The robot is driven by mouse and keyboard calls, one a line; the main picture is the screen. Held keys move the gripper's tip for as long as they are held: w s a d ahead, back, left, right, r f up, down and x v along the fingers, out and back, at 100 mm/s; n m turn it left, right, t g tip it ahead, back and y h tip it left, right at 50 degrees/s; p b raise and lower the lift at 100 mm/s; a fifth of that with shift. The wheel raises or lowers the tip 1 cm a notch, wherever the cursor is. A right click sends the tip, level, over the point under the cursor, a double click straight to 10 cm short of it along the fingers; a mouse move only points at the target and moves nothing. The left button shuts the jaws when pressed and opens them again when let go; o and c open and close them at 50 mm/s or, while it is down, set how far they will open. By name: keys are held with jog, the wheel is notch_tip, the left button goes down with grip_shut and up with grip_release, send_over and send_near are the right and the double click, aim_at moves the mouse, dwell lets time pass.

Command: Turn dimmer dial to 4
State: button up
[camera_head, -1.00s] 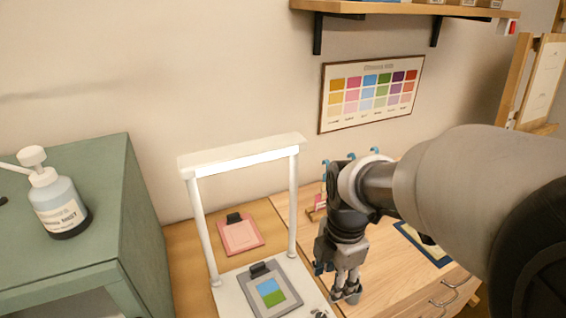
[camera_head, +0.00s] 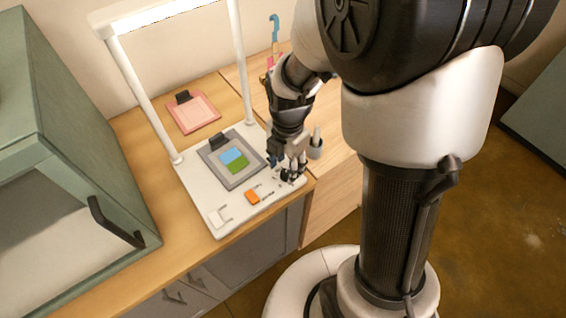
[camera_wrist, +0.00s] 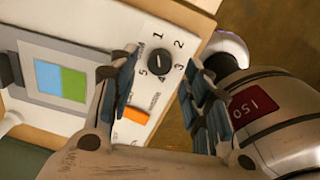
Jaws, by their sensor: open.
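The dimmer dial (camera_wrist: 157,66) is a small black round knob with a raised bar, on the white base of a lamp stand (camera_head: 205,205). The numbers 1 to 5 are printed around it in the wrist view; I cannot tell surely which one it points to. My gripper (camera_wrist: 162,76) is open, its dark padded fingers on either side of the dial in the picture; I cannot tell whether they touch it. In the head view my gripper (camera_head: 289,172) is low over the base's right front corner and largely hides the dial.
An orange switch (camera_head: 252,197) sits on the base left of my gripper; it also shows in the wrist view (camera_wrist: 130,114). A grey frame with a blue and green card (camera_head: 217,168) lies behind.

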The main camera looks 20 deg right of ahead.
aim_at(286, 175)
jog(key=shift+f+b, duration=0.35)
jog(key=shift+f, duration=1.1)
grip_shut()
